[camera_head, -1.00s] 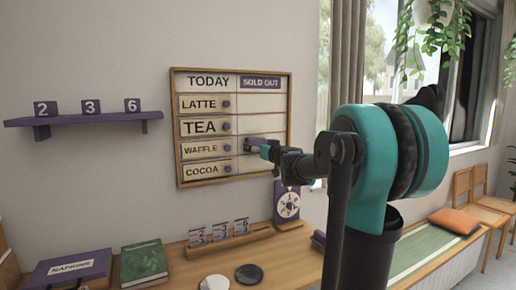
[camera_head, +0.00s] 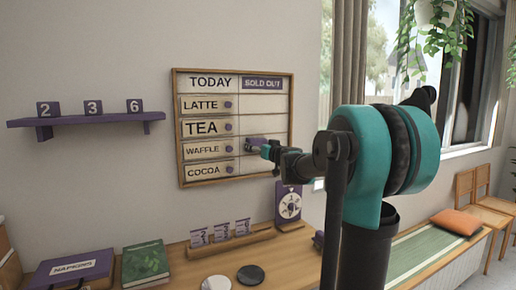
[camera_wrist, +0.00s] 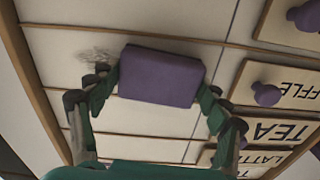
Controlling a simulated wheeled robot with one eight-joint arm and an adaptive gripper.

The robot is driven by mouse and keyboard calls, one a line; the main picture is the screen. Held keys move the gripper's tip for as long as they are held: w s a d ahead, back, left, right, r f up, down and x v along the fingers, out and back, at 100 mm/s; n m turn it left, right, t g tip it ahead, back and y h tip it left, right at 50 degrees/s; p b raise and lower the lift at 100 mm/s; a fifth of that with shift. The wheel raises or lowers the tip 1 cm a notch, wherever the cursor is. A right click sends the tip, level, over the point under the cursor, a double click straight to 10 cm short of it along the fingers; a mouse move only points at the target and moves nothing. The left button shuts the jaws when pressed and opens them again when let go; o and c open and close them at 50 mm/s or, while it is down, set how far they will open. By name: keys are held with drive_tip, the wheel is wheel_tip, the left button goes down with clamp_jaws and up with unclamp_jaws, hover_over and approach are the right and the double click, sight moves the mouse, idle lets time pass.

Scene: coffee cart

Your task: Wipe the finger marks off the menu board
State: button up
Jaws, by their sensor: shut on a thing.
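The menu board (camera_head: 235,92) hangs on the wall, wood-framed with cream rows. Its labels read LATTE, TEA, WAFFLE and COCOA. It fills most of the wrist view (camera_wrist: 150,120), turned roughly upside down. My gripper (camera_wrist: 160,82) is shut on a purple block (camera_wrist: 160,76), one finger at each end. In the head view the purple block (camera_head: 255,142) is at the board's right column, by the WAFFLE row. I cannot tell whether it touches the surface. Grey finger marks (camera_wrist: 96,54) show just left of the block in the wrist view, partly near the left finger.
Purple knobs (camera_wrist: 266,94) stick out beside the labels. A purple SOLD OUT plate (camera_head: 262,83) is at the board's top right. Below, a wooden counter (camera_head: 190,265) carries a card rack (camera_head: 235,243), a dial stand (camera_head: 289,205), a green book (camera_head: 146,263) and a napkin box (camera_head: 72,267).

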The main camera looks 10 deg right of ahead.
drive_tip(key=w+d, duration=0.3)
drive_tip(key=d, duration=0.7)
drive_tip(key=shift+w+d, duration=0.2)
drive_tip(key=shift+w, duration=0.1)
idle(0.6)
drive_tip(key=shift+s+a, duration=0.55)
drive_tip(key=shift+a, duration=1.25)
drive_tip(key=shift+s+a, duration=0.6)
drive_tip(key=shift+a, duration=1.2)
drive_tip(key=shift+s+a, duration=0.55)
drive_tip(key=shift+a, duration=1.25)
drive_tip(key=shift+s, duration=0.1)
drive_tip(key=shift+v, duration=2.9)
